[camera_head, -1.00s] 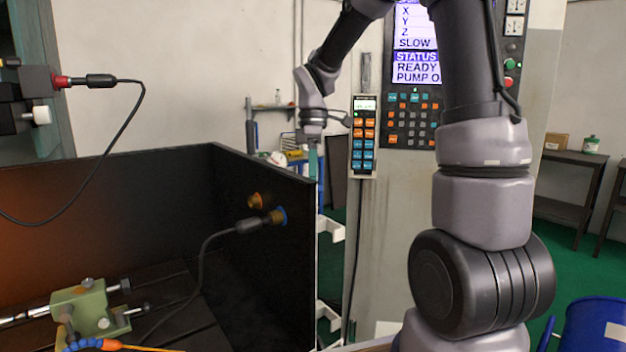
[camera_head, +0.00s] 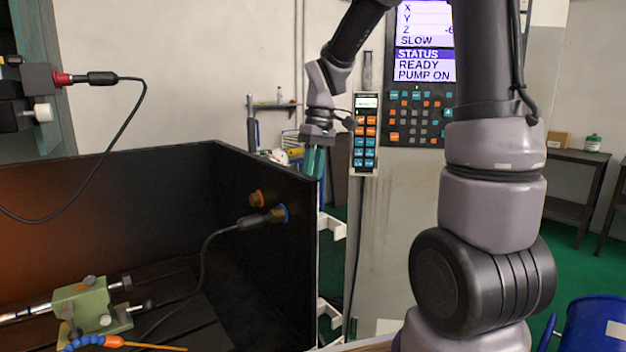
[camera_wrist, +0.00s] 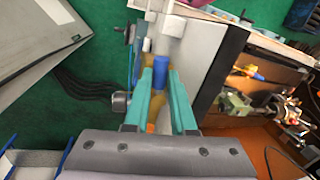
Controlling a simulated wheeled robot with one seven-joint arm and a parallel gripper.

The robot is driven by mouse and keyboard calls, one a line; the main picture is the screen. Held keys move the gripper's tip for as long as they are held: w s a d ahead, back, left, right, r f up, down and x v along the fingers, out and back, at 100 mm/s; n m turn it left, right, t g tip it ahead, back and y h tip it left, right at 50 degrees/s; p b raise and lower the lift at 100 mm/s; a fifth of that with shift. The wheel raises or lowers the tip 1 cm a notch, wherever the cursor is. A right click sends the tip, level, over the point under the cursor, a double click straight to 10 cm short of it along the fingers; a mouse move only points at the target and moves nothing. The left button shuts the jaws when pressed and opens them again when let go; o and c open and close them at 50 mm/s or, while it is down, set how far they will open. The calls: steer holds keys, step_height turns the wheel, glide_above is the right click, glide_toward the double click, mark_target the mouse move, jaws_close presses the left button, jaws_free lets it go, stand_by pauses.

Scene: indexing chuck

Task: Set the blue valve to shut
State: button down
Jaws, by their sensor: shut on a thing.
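The blue valve (camera_wrist: 160,72) shows in the wrist view as a small blue handle between my teal fingertips. My gripper (camera_wrist: 161,74) is shut on it, with one finger at each side. Amber parts show below and beside the blue handle, partly hidden by the fingers. In the head view my gripper (camera_head: 315,163) points down just behind the right end of the dark enclosure wall. The valve cannot be made out there. The handle's set position cannot be read.
A keypad pendant (camera_head: 364,137) hangs to the right of my gripper. A green vise (camera_head: 90,308) sits inside the enclosure.

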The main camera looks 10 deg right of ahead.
steer(key=shift+s+a+m, duration=0.2)
steer(key=shift+a+m, duration=0.05)
steer(key=shift+m, duration=0.75)
steer(key=c, duration=0.8)
jaws_free()
steer(key=shift+o, duration=0.2)
steer(key=shift+a, duration=0.1)
